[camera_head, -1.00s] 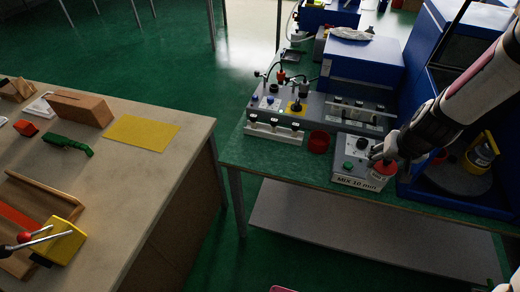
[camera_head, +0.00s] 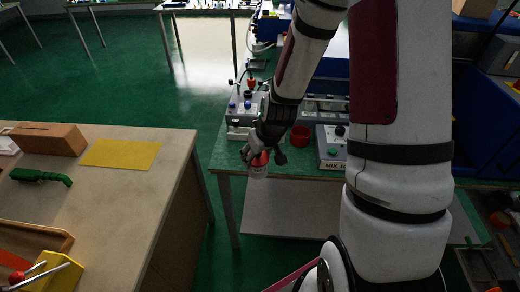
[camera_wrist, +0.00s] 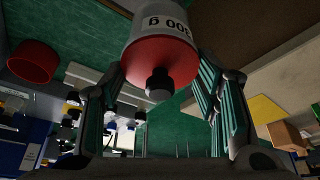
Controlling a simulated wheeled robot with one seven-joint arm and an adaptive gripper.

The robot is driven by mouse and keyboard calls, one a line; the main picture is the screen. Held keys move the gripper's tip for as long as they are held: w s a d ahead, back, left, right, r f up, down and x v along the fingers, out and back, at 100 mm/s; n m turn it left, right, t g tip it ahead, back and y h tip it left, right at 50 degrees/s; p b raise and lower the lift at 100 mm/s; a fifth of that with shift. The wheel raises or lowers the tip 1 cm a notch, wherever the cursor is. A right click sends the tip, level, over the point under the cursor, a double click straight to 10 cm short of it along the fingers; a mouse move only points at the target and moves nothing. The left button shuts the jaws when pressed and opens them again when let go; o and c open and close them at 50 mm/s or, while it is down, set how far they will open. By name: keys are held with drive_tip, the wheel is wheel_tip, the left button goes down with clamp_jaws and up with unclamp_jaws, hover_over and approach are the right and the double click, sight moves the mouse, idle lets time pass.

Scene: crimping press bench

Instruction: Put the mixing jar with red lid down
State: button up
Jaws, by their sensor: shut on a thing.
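The mixing jar (camera_head: 258,171) is pale with a red lid (camera_head: 260,158), and hangs lid up below my gripper (camera_head: 266,152). It shows over the front left edge of the green bench (camera_head: 225,158). I cannot tell whether it is above the bench top or just off its edge. In the wrist view the white jar (camera_wrist: 160,22) and its red lid (camera_wrist: 150,60) with a dark knob lie between the spread fingers of my gripper (camera_wrist: 165,95). The jar's label reads upside down there.
A red cup (camera_head: 301,134) and a grey mixer box (camera_head: 330,150) stand on the bench, right of the jar. A pale lower shelf (camera_head: 290,210) lies beneath. Across a gap of green floor, the left table (camera_head: 125,200) has a clear part around a yellow sheet (camera_head: 120,154).

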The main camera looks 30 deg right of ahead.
drive_tip(key=s+d+f+b, duration=0.1)
drive_tip(key=s+d+f, duration=0.1)
drive_tip(key=s+d, duration=0.65)
drive_tip(key=shift+n, duration=0.4)
drive_tip(key=shift+w+d+f+b, duration=0.5)
drive_tip(key=shift+w+d+f, duration=0.3)
drive_tip(key=shift+w, duration=1.9)
drive_tip(key=shift+w+d+f+b, duration=0.45)
drive_tip(key=shift+w+d+f, duration=0.4)
drive_tip(key=shift+w, duration=1.8)
drive_tip(key=shift+w+d+f+b, duration=0.55)
drive_tip(key=shift+w+d, duration=0.4)
drive_tip(key=shift+w, duration=1.75)
drive_tip(key=shift+f, duration=0.1)
drive_tip(key=o, duration=1.8)
drive_tip(key=shift+f, duration=0.1)
